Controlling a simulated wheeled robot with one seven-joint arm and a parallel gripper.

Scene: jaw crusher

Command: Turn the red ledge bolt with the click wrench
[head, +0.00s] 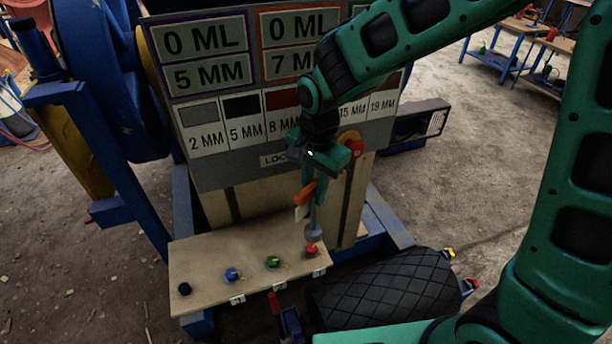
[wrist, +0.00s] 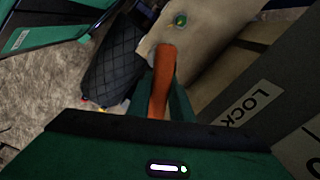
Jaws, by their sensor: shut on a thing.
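The red ledge bolt (head: 312,250) stands near the right end of the wooden ledge (head: 215,258). My gripper (head: 309,179) is above that end, shut on the click wrench (head: 306,194), which has an orange handle and hangs down. The wrench's grey round head (head: 313,231) is right over the red bolt; I cannot tell whether they touch. In the wrist view the orange handle (wrist: 161,80) runs away from my gripper, and the red bolt is not visible there, hidden behind the wrench or gripper.
Also on the ledge are a green bolt (head: 273,262), a blue bolt (head: 232,274) and a black bolt (head: 184,289). A sign panel (head: 225,150) stands behind the ledge.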

